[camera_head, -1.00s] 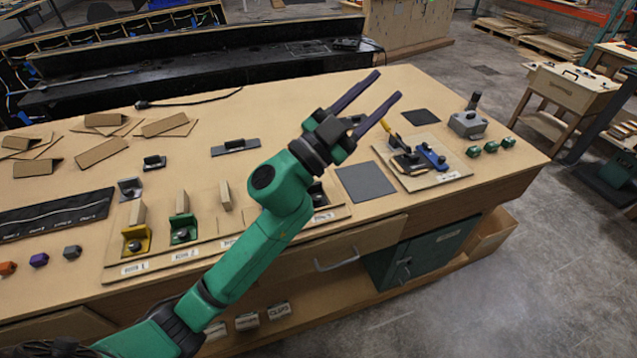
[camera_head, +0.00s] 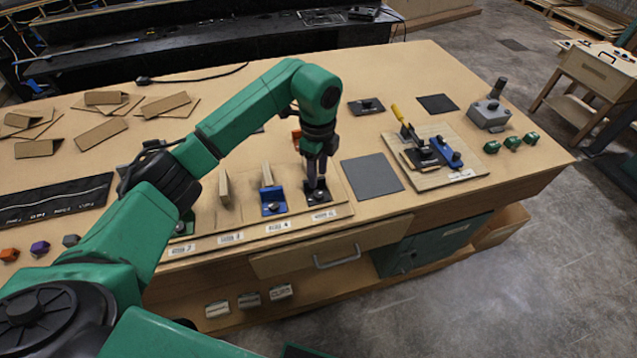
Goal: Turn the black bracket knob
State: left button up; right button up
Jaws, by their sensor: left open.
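The black bracket (camera_head: 323,200) stands at the right end of the wooden board, behind the last label. My left gripper (camera_head: 317,181) points straight down over it, with its dark fingers open at the bracket's knob. The fingers cover much of the bracket and knob, so I cannot tell whether they touch. My right gripper is not in view.
A blue bracket (camera_head: 273,207) stands just left of the black one. A dark grey square pad (camera_head: 371,176) lies flat to the right. Further right are a small board (camera_head: 468,174) with a clamp-like device, a grey joystick box (camera_head: 489,114) and several green knobs (camera_head: 513,143).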

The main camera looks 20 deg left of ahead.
aim_at(318, 193)
pick_arm(q)
jog(key=f, duration=0.2)
jog(key=f+p, duration=0.1)
jog(key=f, duration=0.2)
jog(key=shift+w+f, duration=0.2)
jog(key=shift+f, duration=0.15)
jog(key=shift+s+f, duration=0.1)
jog(key=shift+f, duration=0.45)
grip_shut()
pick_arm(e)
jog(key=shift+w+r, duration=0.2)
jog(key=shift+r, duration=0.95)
